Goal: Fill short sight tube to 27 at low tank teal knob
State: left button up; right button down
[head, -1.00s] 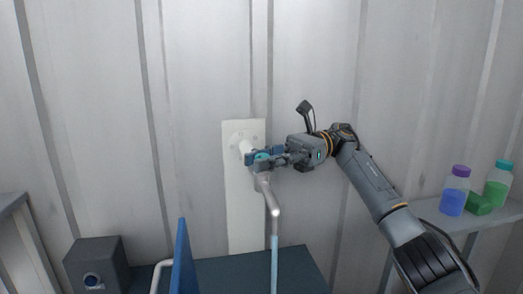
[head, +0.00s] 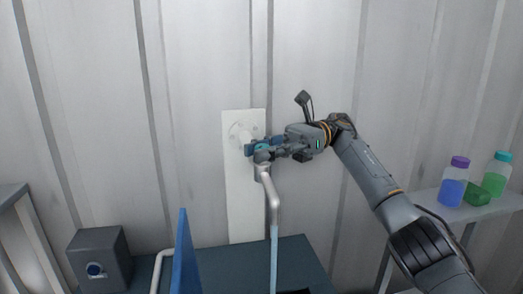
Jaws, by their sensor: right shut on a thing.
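The teal knob (head: 260,147) sits on top of a grey tap on a white wall plate (head: 242,205). My right gripper (head: 264,148) is shut on the teal knob, coming in from the right; its fingers hide much of the knob. The tap's spout (head: 272,198) bends downward, and a light blue stream of water (head: 274,255) runs from its end. The sight tube and its scale cannot be made out. My left gripper is not in view.
A blue upright panel (head: 185,255) stands left of the stream. A dark grey box (head: 100,258) with a round blue-ringed port is at lower left.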

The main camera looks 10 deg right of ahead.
aim_at(263, 145)
jog(key=shift+r, duration=0.1)
dwell(0.3)
jog(key=c, duration=1.1)
grip_release()
jog(key=shift+d, duration=0.15)
jog(key=shift+o, duration=0.2)
notch_tip(263, 145, up, 10)
jog(key=shift+f, duration=0.1)
